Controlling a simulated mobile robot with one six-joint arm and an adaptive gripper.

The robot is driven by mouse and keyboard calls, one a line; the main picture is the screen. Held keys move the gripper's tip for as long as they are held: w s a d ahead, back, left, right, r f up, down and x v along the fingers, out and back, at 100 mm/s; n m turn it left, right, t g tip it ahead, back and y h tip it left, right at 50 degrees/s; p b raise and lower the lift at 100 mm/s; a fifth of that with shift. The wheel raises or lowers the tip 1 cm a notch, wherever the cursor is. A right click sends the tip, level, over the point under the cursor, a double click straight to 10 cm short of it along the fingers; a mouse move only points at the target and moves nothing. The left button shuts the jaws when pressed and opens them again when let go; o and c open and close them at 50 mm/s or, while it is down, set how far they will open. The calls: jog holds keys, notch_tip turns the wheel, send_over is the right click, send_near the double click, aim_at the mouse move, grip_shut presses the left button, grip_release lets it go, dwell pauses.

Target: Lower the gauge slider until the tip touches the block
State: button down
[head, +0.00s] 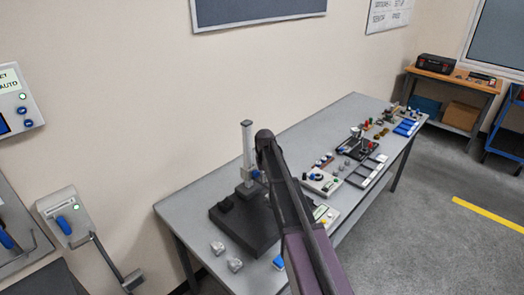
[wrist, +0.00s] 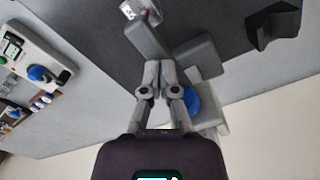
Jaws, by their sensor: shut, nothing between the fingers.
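The gauge stands on a dark base plate (head: 238,226) on the grey table, with an upright pale column (head: 247,143). The grey slider (wrist: 203,55) shows in the wrist view with a blue knob (wrist: 192,101) beside it; the knob also shows low on the column in the head view (head: 257,174). My gripper (wrist: 158,66) is shut and empty, its fingertips close by the slider's grey parts; contact cannot be told. A small pale block (wrist: 131,9) lies at the top edge of the wrist view, with a red spot near it. The tip and its gap to the block are unclear.
A black piece (wrist: 274,23) stands on the plate. Two metal pieces, one at the table's front (head: 217,247), lie beside the plate. A control box (head: 321,183) and several trays and small parts fill the table to the right. My arm hides part of the gauge.

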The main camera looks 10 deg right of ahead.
jog(key=shift+r+p, duration=3.2)
jog(key=shift+r, duration=0.15)
jog(key=s+f+b, duration=0.4)
jog(key=s, duration=1)
jog(key=s+f+m+b, duration=0.1)
jog(key=s+f+b, duration=0.3)
jog(key=s, duration=1.1)
jog(key=shift+s+d, duration=0.15)
